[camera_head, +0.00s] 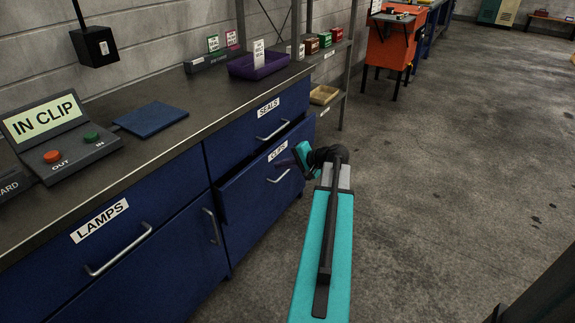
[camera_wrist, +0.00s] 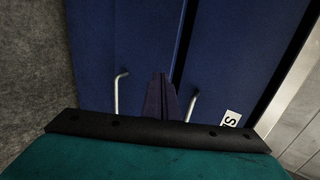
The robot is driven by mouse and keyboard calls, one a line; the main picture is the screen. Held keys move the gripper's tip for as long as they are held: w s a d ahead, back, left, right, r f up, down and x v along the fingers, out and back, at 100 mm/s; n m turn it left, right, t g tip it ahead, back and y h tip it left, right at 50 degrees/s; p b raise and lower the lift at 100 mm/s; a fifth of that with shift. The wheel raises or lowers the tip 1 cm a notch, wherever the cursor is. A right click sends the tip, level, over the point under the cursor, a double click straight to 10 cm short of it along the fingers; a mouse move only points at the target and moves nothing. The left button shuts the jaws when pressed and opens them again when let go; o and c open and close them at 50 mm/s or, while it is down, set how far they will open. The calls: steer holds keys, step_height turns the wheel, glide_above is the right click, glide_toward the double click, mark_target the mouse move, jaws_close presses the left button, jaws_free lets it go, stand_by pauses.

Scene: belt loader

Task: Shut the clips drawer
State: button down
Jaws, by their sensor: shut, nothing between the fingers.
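The clips drawer (camera_head: 243,200) is the blue drawer under the seals drawer in the head view. It stands partly out, with its top edge and a dark gap showing below the seals drawer. Its bar handle (camera_head: 279,175) and CLIPS label (camera_head: 277,152) face the aisle. My gripper (camera_head: 294,160) is at the right part of its front, close to the label. In the wrist view my gripper's fingers (camera_wrist: 160,82) are together and empty, over the blue front, right of the clips handle (camera_wrist: 118,95). I cannot tell whether the fingertips touch the front.
The seals drawer (camera_head: 241,137) above looks shut; its handle also shows in the wrist view (camera_wrist: 191,107). The lamps drawer (camera_head: 50,262) is at left. A purple tray (camera_head: 258,66) and a control box (camera_head: 70,150) reading IN CLIP stand on the worktop.

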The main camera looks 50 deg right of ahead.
glide_toward(257, 163)
steer(key=w+f, duration=0.3)
steer(key=shift+w+a+f+b, duration=0.1)
steer(key=shift+w+b, duration=0.05)
steer(key=shift+w, duration=0.25)
steer(key=shift+w+a+f+b, duration=0.1)
steer(key=shift+w+b, duration=0.05)
steer(key=shift+w, duration=0.45)
steer(key=shift+d, duration=0.1)
